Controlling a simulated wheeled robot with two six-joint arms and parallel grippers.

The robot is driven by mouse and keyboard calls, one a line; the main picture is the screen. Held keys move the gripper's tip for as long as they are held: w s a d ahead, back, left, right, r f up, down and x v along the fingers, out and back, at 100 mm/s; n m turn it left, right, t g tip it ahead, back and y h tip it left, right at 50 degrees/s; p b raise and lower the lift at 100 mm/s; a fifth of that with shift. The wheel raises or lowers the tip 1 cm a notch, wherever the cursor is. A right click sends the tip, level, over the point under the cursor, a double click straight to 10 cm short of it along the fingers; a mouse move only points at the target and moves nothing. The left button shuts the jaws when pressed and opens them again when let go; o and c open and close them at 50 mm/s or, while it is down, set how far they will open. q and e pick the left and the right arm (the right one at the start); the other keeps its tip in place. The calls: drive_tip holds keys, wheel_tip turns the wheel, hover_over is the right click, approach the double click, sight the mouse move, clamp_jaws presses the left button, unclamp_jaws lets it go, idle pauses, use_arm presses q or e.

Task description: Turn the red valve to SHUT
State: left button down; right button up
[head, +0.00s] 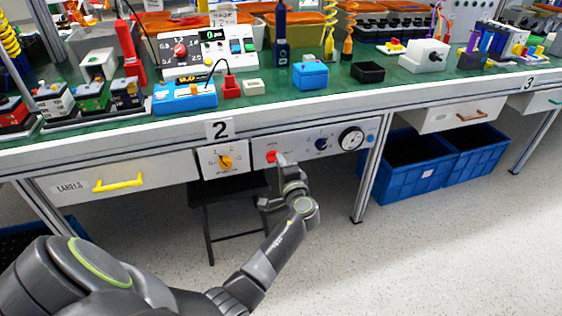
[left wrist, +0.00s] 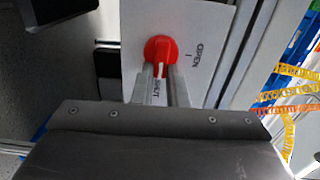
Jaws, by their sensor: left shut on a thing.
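The red valve (head: 271,156) is a knob on the light panel under the workbench edge. In the left wrist view it is a round red knob (left wrist: 158,49) with a white pointer line, which points down the picture toward the word SHUT. The word OPEN is printed to its right. My left gripper (head: 281,160) is at the valve, with its fingers (left wrist: 162,76) on either side of the knob's grip, shut on it. The fingers hide part of the knob's lower side. My right gripper is not in view.
The panel also carries a dark blue knob (head: 321,144) and a round gauge (head: 351,138). An orange rotary switch (head: 226,162) is on a plate to the left. A drawer with a yellow handle (head: 118,183) is farther left. Blue crates (head: 405,185) stand on the floor at right.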

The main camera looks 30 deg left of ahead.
use_arm(q)
drive_tip(key=shift+m, duration=0.3)
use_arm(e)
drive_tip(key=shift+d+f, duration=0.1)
use_arm(q)
drive_tip(key=c, duration=1.4)
unclamp_jaws()
drive_tip(key=shift+w, duration=0.1)
drive_tip(key=shift+c, duration=0.2)
